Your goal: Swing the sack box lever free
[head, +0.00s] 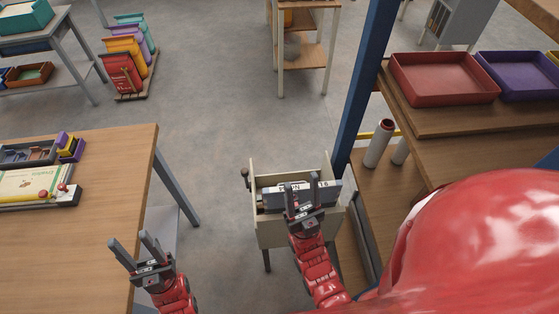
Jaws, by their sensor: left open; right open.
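The sack box is a pale beige open box (283,237) on dark legs, standing on the floor in the middle of the head view. A small dark knob (245,173) at its upper left edge looks like the lever's end; the rest of the lever is hard to make out. A grey block with partly hidden lettering (272,197) shows inside the box. My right gripper (301,183) is open over the box's near side and hides part of its inside; contact cannot be told. My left gripper (131,241) is open and empty, near the left table's edge.
A wooden table (105,250) with trays stands at left. At right, a shelf unit with a blue post (363,85) holds a red tray (444,77), a purple tray (517,75) and white rolls (379,145). Grey floor (220,110) is clear behind the box.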

